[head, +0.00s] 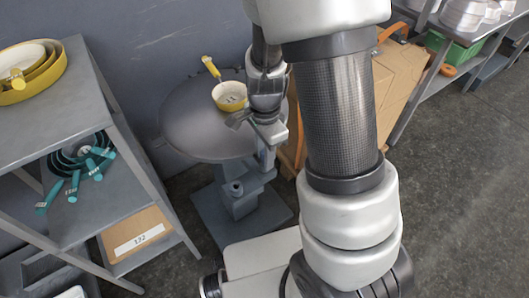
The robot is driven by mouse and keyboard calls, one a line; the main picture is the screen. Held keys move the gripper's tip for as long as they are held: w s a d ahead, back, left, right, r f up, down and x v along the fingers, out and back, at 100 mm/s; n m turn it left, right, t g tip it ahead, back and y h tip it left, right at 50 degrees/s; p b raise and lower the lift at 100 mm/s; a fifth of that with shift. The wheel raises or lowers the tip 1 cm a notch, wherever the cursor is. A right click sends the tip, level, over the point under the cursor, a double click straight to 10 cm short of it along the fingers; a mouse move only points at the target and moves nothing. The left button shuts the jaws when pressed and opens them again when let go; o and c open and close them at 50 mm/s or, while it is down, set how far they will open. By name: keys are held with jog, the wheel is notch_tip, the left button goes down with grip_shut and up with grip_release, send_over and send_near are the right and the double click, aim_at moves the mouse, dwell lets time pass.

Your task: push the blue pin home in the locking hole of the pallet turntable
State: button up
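The pallet turntable (180,122) is a round grey plate on a grey pedestal with a square base, standing against the wall left of my arm. A yellow pan (230,96) with a light inside lies on it, its yellow handle leaning toward the back. My gripper (258,128) is at the turntable's right edge, just in front of the pan. The fingers are small and partly covered by my own wrist, so their opening is unclear. I cannot make out a blue pin. A small raised fitting (235,187) shows on the pedestal below the plate; I cannot tell whether it has the locking hole.
A grey shelf rack (110,110) at left holds yellow pans (38,70), teal-handled pans (84,160) and a cardboard box (138,232). A cardboard box (397,80) stands behind my arm. A bench with a green crate (455,50) is at upper right. Floor at right is clear.

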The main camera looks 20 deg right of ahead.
jog(key=shift+o, duration=0.2)
jog(key=shift+w+a+r, duration=0.1)
jog(key=shift+w, duration=0.25)
jog(key=shift+r, duration=0.15)
notch_tip(320, 180, up, 17)
jog(key=p, duration=0.6)
jog(key=shift+s, duration=0.3)
jog(key=s+r+n+t+p, duration=0.1)
jog(key=s+r+n+t, duration=0.2)
jog(key=s+r+n, duration=0.4)
jog(key=s+r+n+t+p, duration=0.1)
jog(key=s+r+n+t, duration=0.3)
jog(key=r+n, duration=0.5)
notch_tip(320, 180, up, 19)
jog(key=g+p, duration=0.1)
jog(key=p, duration=1.7)
jog(key=shift+s+m, duration=0.25)
jog(key=shift+m, duration=0.05)
